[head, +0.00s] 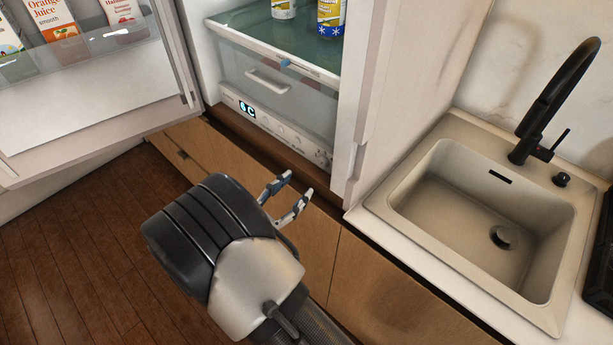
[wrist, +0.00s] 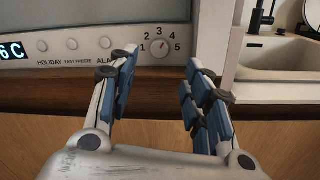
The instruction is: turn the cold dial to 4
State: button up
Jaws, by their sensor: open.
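The cold dial (wrist: 160,48) is a small round light knob with the numbers 1 to 5 around its top, in the wrist view. Its pointer is too small to read surely. It sits on the white control panel (head: 264,121) low inside the open fridge. My gripper (head: 297,184) is open and empty, in front of and below the panel in the head view. In the wrist view my gripper (wrist: 162,62) has its fingers on either side of the dial in the picture, with the dial unobstructed between them. No contact with the dial is visible.
The open fridge door (head: 95,110) with cartons is at the left. A clear drawer (head: 268,80) lies above the panel. Wooden cabinet fronts (head: 330,250) run below. The fridge's right side wall (head: 365,90) and a sink (head: 470,245) are to the right.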

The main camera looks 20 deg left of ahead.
jog(key=shift+v, duration=1.5)
jog(key=n+p, duration=0.6)
jog(key=p, duration=0.2)
send_near(320, 163)
jog(key=b+x, duration=0.2)
jog(key=x, duration=0.6)
jog(key=shift+d+b, duration=0.1)
jog(key=shift+b, duration=0.2)
jog(key=shift+s, duration=0.1)
jog(key=shift+c, duration=0.2)
